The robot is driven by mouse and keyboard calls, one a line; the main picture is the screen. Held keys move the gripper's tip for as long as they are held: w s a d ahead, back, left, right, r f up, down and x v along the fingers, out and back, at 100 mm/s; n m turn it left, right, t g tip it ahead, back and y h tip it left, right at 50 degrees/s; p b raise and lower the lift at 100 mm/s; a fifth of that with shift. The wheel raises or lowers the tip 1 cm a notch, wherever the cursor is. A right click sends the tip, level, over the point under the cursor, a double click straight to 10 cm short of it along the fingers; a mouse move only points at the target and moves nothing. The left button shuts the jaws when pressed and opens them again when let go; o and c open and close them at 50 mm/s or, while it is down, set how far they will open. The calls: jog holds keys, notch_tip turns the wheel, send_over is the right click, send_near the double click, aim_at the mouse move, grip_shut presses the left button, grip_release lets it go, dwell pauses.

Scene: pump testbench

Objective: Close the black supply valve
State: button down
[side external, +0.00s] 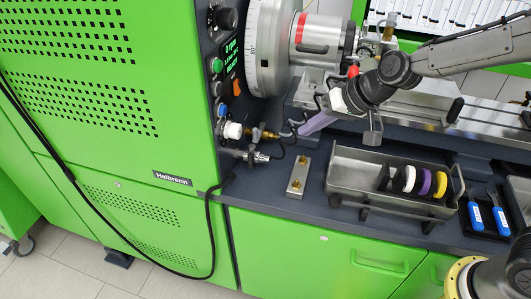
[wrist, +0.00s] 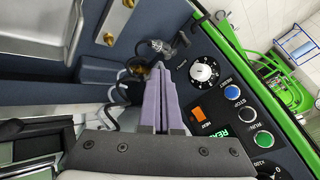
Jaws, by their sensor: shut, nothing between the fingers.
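My gripper (side external: 305,129) is shut and empty, with its purple fingers angled down and left toward the fittings on the green machine's side. In the wrist view the shut fingers (wrist: 160,84) show side by side, with the fittings just beyond their tips. A brass fitting (side external: 263,134) with a dark hose is near the fingertips; it also shows in the wrist view (wrist: 138,71), partly hidden. Below it, a metal fitting with dark parts (side external: 259,157) sticks out, also seen in the wrist view (wrist: 164,48). I cannot tell clearly which dark part is the black supply valve's handle.
A white dial (side external: 233,130) and several buttons are on the panel beside the fittings. A metal plate with brass studs (side external: 298,176) lies on the bench. A grey tray (side external: 350,184) with coloured rings stands to the right. A black cable (side external: 213,220) hangs in front.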

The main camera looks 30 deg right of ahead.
aim_at(251, 159)
jog(key=w+a+f, duration=0.6)
jog(key=a+f, duration=0.1)
jog(key=f, duration=0.2)
jog(key=shift+a+f, duration=0.15)
jog(key=shift+a, duration=0.2)
jog(key=shift+a, duration=0.1)
dwell(0.3)
jog(key=shift+w+a+g, duration=0.25)
jog(key=shift+a+g, duration=0.05)
jog(key=shift+a, duration=0.8)
